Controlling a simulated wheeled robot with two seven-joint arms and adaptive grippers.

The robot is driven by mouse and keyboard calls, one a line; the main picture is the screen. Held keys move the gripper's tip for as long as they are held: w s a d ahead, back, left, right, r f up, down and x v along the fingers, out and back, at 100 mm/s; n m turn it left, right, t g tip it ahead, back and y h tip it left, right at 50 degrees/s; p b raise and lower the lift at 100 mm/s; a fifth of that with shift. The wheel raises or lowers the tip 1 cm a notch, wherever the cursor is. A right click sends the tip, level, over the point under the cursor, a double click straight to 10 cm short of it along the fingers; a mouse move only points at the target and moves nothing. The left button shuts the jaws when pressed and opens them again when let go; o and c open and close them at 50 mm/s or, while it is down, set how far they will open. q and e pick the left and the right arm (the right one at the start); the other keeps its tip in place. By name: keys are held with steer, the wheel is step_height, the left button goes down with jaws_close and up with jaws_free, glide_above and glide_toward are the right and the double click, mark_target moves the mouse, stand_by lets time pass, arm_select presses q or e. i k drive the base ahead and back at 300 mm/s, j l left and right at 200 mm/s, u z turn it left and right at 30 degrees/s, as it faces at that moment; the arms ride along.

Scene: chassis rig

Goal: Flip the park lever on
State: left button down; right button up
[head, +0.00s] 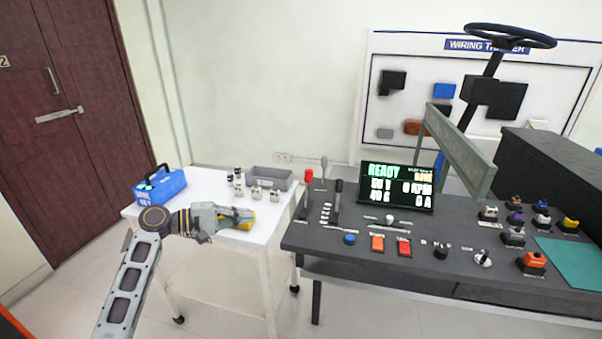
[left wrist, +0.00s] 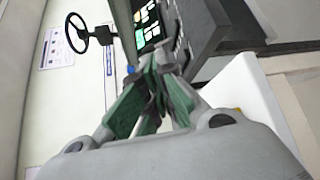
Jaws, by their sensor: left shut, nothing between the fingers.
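The dark control desk (head: 345,262) carries several levers on its left part. A red-topped lever (head: 308,178) stands upright at the far left end, and a black-handled lever (head: 338,187) stands just right of it. A thin grey lever (head: 323,167) rises behind them. The labels are too small to read, so I cannot tell which one is the park lever. My left gripper (head: 252,217) is shut and empty, over the white table and left of the desk, apart from all the levers. Its fingers show in the left wrist view (left wrist: 155,80). My right gripper is out of view.
The white table (head: 205,184) holds a blue toolbox (head: 160,186), a grey bin (head: 270,178) and several small parts. The display (head: 397,187) reads READY. A steering wheel (head: 510,37) and a green-grey bar (head: 458,145) rise above the desk. Buttons fill the desk's right side.

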mark_target(309, 172)
steer(key=i+l, duration=0.2)
steer(key=i, duration=0.2)
steer(key=i+l, duration=0.2)
steer(key=i, duration=0.2)
